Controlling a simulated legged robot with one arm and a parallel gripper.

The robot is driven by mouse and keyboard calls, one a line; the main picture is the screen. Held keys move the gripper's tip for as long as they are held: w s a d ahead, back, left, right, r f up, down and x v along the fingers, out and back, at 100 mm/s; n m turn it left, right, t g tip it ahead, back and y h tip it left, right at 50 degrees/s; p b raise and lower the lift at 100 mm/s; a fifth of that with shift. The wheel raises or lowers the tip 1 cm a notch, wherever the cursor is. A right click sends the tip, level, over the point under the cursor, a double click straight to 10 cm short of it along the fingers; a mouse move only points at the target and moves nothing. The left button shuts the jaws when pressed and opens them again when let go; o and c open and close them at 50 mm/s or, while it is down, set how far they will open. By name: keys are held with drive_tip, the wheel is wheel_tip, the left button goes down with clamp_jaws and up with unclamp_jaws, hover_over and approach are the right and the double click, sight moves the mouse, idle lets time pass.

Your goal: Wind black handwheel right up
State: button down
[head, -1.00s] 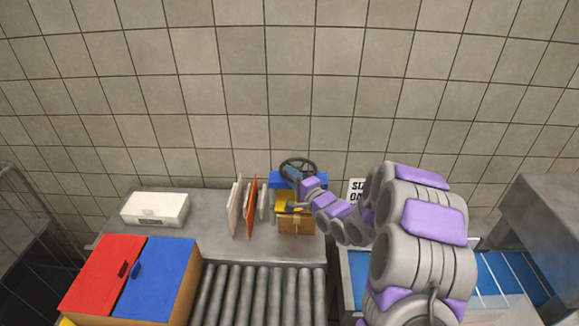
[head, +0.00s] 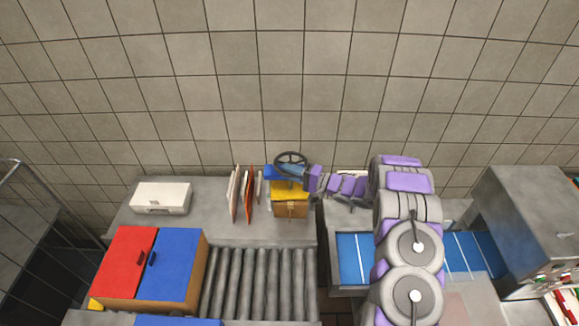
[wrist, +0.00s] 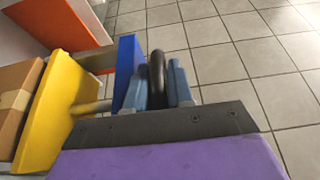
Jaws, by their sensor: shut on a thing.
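The black handwheel (head: 291,156) stands on top of a small press with a blue upper plate (head: 270,172) and a yellow plate (head: 290,187) below it. My gripper (head: 308,179) is at the right side of the wheel. In the wrist view, my gripper (wrist: 160,85) has its two blue-grey fingers shut on the black rim of the handwheel (wrist: 156,68). The blue plate (wrist: 127,68) and the yellow plate (wrist: 55,105) show to the left of the fingers, with a metal rod between them. The rest of the wheel is hidden in the wrist view.
A cardboard-coloured box (head: 290,208) sits under the yellow plate. Upright white and orange boards (head: 241,193) stand left of the press. A white case (head: 160,197), a red and blue cabinet (head: 150,265) and a roller conveyor (head: 258,285) lie further left and in front.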

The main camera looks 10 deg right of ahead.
drive_tip(key=shift+d+f+g+p, duration=0.15)
drive_tip(key=shift+g+p, duration=0.15)
idle(0.4)
drive_tip(key=c, duration=1.4)
unclamp_jaws()
drive_tip(key=shift+o, duration=0.2)
drive_tip(key=shift+w, duration=0.2)
drive_tip(key=b+v, duration=0.1)
drive_tip(key=v, duration=1.6)
drive_tip(key=shift+d+f, duration=0.25)
drive_tip(key=shift+d, duration=0.05)
